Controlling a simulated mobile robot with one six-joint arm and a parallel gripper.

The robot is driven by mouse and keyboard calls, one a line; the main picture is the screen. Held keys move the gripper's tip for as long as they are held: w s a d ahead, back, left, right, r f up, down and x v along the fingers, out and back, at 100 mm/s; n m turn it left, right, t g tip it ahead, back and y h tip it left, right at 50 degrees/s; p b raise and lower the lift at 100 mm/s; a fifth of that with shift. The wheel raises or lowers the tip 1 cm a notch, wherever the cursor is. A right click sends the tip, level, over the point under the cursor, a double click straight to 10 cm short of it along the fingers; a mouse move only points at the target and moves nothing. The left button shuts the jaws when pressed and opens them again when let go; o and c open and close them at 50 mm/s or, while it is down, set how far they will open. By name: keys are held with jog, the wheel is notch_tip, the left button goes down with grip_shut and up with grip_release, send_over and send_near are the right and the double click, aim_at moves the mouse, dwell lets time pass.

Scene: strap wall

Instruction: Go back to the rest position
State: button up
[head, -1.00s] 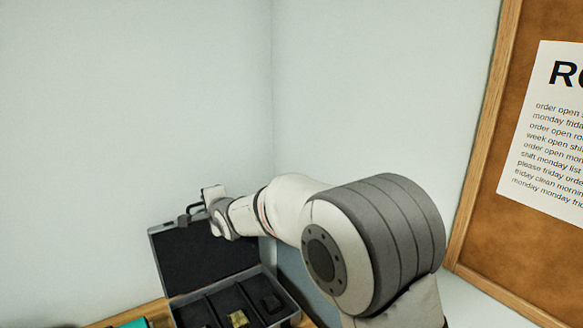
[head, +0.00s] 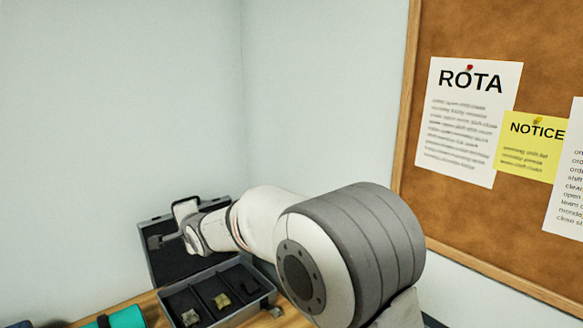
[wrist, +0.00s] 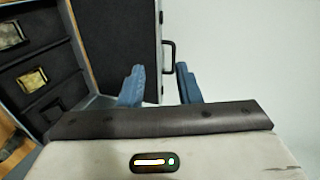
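My gripper (wrist: 160,68) shows two blue-grey fingers standing apart in the wrist view, with nothing between them. In the head view, its end (head: 157,241) is small and lies across the open lid of a grey case (head: 240,314). I cannot tell its distance from the lid. My arm crosses the lower middle of the head view and hides part of the case's right side. The wrist view shows the dark lid lining (wrist: 112,40) and a black handle (wrist: 169,56) beyond the fingers.
The case has compartments holding yellowish pieces (head: 221,300) and a dark one (head: 249,286). A teal item (head: 125,318) lies on the wooden surface (head: 85,321) at left. Pale walls meet behind. A cork board (head: 440,215) with papers hangs at right.

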jog(key=s+d+n+g+h, duration=0.1)
jog(key=s+d+n+h, duration=0.2)
jog(key=d, duration=1.1)
jog(key=s+d+n+g+h, duration=0.1)
jog(key=s+d+h, duration=0.35)
jog(key=d, duration=0.85)
jog(key=s+d+f+n+g, duration=0.2)
jog(key=s+d, duration=0.5)
jog(key=s, duration=0.5)
jog(key=s+d+f+n+g, duration=0.3)
jog(key=s+d, duration=0.5)
jog(key=s, duration=0.4)
jog(key=shift+s+d+f+n+h+b, duration=0.3)
jog(key=shift+f+h+b, duration=0.15)
jog(key=shift+f, duration=0.45)
